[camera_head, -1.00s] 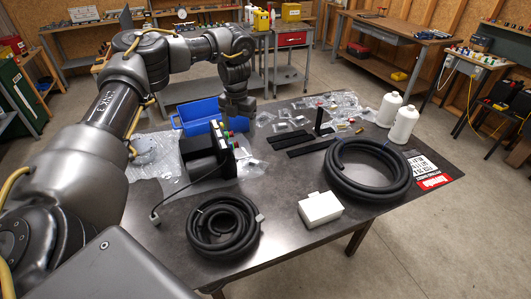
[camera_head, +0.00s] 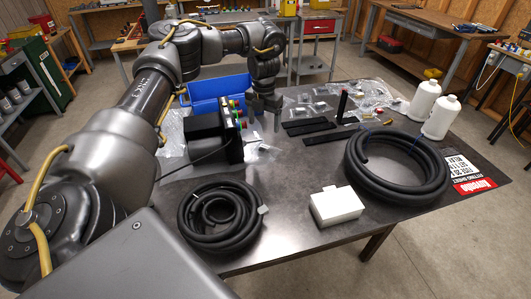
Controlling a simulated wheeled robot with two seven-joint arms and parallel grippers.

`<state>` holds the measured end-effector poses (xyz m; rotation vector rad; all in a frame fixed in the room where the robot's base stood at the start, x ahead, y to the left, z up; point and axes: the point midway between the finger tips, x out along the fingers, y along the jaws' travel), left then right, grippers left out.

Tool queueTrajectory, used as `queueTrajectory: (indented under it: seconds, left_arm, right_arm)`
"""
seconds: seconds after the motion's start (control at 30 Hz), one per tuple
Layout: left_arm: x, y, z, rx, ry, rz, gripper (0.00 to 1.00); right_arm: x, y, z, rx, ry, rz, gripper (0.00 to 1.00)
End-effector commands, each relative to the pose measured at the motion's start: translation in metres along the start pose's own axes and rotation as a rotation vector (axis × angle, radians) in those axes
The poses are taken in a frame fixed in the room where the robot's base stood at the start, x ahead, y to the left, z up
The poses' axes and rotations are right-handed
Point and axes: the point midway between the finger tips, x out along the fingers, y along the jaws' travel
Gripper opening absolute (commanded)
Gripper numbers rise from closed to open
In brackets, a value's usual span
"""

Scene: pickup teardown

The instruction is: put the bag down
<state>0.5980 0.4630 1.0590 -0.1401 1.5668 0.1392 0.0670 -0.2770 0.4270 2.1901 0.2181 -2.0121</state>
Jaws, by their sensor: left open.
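Several clear plastic bags lie on the dark table (camera_head: 290,232). One group of clear bags (camera_head: 372,96) is at the back right, and small clear packets (camera_head: 300,112) lie right of my left gripper. My left gripper (camera_head: 265,112) points down, open, beside the right end of the blue bin (camera_head: 205,88). No bag shows clearly between its fingers. Clear wrapping (camera_head: 172,140) lies at the left, partly hidden by my left arm. My right gripper is out of view.
A black device (camera_head: 215,138) with colored knobs stands just left of the gripper. Black hose coils (camera_head: 220,217) (camera_head: 398,165), a white box (camera_head: 337,205), two white bottles (camera_head: 440,118) and flat black strips (camera_head: 330,136) occupy the table. Bare table shows at the front middle.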

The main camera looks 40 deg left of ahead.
Motion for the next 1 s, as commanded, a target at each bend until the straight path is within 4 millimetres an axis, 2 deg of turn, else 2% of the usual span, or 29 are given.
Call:
queueTrajectory:
  seconds: [0.1,0.33,0.57,0.67,0.83,1.0]
  left_arm:
    - [0.012,0.001,-0.001,-0.001,0.004,0.002,0.76]
    - [0.045,0.0,-0.001,0.0,0.004,0.001,0.76]
    - [0.055,0.0,0.0,0.0,0.001,0.001,0.76]
    - [0.06,-0.001,0.0,-0.001,0.004,0.002,0.76]
    - [0.084,-0.002,0.003,0.0,0.005,0.002,0.76]
    - [0.103,-0.002,0.004,-0.001,0.002,0.001,0.76]
  right_arm:
    - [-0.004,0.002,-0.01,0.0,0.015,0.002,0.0]
    - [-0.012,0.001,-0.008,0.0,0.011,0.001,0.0]
    - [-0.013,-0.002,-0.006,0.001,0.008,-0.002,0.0]
    - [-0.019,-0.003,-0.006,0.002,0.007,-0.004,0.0]
    - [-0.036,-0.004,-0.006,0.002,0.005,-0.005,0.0]
    - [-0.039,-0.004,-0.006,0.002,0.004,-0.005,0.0]
